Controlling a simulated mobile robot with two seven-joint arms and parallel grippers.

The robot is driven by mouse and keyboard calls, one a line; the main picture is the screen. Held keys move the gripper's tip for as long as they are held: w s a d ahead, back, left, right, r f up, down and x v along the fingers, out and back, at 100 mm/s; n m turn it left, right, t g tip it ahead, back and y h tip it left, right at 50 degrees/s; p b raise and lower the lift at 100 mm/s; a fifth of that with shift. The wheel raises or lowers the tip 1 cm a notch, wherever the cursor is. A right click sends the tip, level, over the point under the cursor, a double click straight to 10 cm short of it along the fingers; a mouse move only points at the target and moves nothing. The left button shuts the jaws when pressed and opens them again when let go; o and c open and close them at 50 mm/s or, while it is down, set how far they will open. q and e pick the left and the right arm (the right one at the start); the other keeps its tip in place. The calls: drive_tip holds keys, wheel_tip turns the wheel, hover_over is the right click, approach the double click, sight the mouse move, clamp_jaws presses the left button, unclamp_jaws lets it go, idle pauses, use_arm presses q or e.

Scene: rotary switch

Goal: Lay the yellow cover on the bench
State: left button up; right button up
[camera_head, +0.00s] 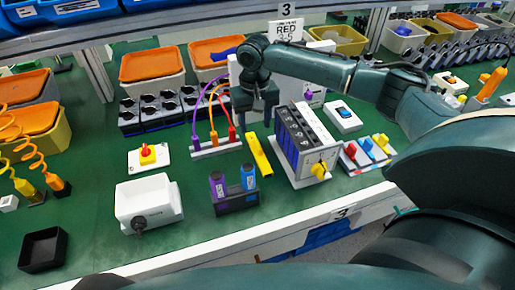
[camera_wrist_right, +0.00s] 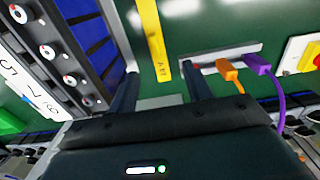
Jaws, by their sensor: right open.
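The yellow cover (camera_head: 258,155), a narrow strip, lies on the green bench (camera_head: 205,255) between the cable strip and the grey-white switch box (camera_head: 304,145). It shows with dark lettering in the right wrist view (camera_wrist_right: 155,45). My right gripper (camera_head: 255,116) is open and empty, just behind and above the cover's far end. In the wrist view its fingers (camera_wrist_right: 161,78) stand apart, with the cover's near end between them. Nothing is visibly held. The switch box has a yellow knob (camera_head: 319,170) on its front. My left gripper is not in view.
The cable strip (camera_head: 216,147) with upright plugs stands close left of the cover. A holder with purple and blue bottles (camera_head: 233,190) is in front. A white box with a dark knob (camera_head: 148,203) stands front left.

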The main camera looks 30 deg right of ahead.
sight(257, 142)
wheel_tip(257, 142, down, 3)
drive_tip(key=shift+f, duration=0.1)
drive_tip(key=shift+s+d+f, duration=0.1)
drive_tip(key=shift+f, duration=1.25)
drive_tip(key=shift+s+d+f, duration=0.1)
drive_tip(key=shift+f, duration=1.2)
drive_tip(key=shift+c, duration=0.4)
clamp_jaws()
